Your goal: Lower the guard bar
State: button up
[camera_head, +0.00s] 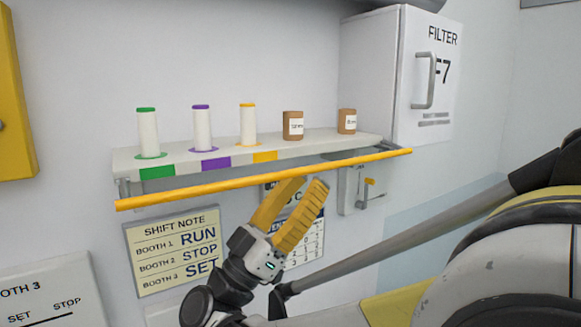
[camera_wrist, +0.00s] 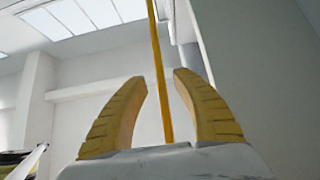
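The guard bar (camera_head: 205,188) is a long yellow rod across the front of the wall shelf, at about shelf height, sloping up to the right in the head view. A grey arm joins it near its right end. My gripper (camera_head: 311,184) has yellow ribbed fingers and points up toward the bar, with its tips at or just below it. The wrist view shows my gripper (camera_wrist: 161,76) with its fingers apart and nothing gripped. There the guard bar (camera_wrist: 156,40) runs through the gap between the fingers; I cannot tell how far beyond the tips it lies.
The white shelf (camera_head: 185,156) carries several spools and two brown containers (camera_head: 293,126). A filter cabinet (camera_head: 372,65) with a handle stands at the right. A small bracket with a crank (camera_head: 369,190) is below the shelf. Notices (camera_head: 178,250) hang on the wall behind my gripper.

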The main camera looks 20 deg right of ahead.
aim_at(317, 169)
jog(key=shift+x, duration=1.6)
jog(key=shift+a, duration=0.1)
grip_shut()
jog(key=n+t, duration=0.1)
jog(key=r+n+t+y+p, duration=0.1)
jog(key=n, duration=0.1)
jog(key=n+t+y+p, duration=0.1)
jog(key=t, duration=0.1)
jog(key=shift+s+r+n, duration=0.15)
jog(key=shift+r+n, duration=0.25)
jog(key=n+t+y, duration=0.1)
jog(key=n, duration=0.1)
jog(key=n+t+y+p, duration=0.1)
jog(key=t, duration=0.1)
jog(key=shift+r+n, duration=0.35)
jog(key=shift+n, duration=0.05)
jog(key=shift+f, duration=0.15)
